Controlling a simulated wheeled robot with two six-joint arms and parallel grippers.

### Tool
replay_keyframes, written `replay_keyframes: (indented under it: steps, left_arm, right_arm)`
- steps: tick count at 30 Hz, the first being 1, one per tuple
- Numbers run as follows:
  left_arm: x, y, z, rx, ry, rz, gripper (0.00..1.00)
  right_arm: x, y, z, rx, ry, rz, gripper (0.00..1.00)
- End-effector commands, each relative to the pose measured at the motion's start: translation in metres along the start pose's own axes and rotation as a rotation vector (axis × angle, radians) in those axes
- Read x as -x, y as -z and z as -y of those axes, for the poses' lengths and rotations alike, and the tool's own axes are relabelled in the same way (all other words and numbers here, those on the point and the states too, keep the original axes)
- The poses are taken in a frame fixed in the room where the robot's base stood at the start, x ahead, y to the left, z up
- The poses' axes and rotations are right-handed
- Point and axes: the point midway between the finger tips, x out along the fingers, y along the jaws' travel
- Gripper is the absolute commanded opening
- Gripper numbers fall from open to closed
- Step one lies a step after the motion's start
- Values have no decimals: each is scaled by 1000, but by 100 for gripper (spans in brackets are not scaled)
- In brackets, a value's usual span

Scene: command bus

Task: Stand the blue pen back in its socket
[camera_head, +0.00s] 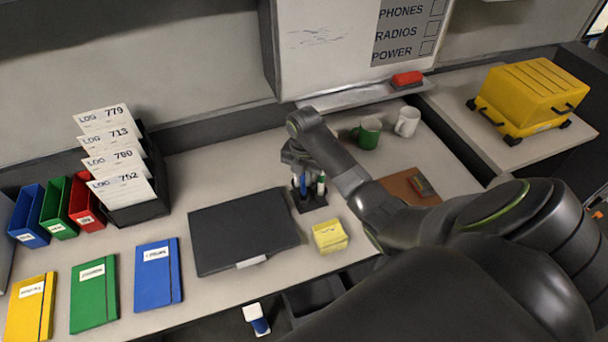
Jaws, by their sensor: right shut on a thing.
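My right gripper (300,168) is at the pen holder, right of the black folder, and points down. It is shut on the blue pen (303,186), which hangs upright below its fingers. The pen is over or in the dark pen holder (309,205); I cannot tell whether its tip is inside a socket. A white and green pen (321,184) stands in the holder to the right. The fingers and wrist partly hide the pen tops. My left gripper is not in view.
A yellow note block (329,236) sits in front of the holder. A black folder (240,228) lies to the left. A green mug (367,133), a white mug (407,121) and a brown board (408,186) are to the right. Log cards in a black rack (152,202) stand at far left.

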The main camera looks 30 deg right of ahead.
Motion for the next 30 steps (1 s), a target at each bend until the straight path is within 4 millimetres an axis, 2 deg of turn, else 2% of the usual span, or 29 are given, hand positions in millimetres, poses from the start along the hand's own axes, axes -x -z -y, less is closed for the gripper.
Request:
replay_keyframes:
  steps: [30]
  left_arm:
    - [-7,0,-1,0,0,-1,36]
  right_arm:
    - [-19,0,0,0,1,0,0]
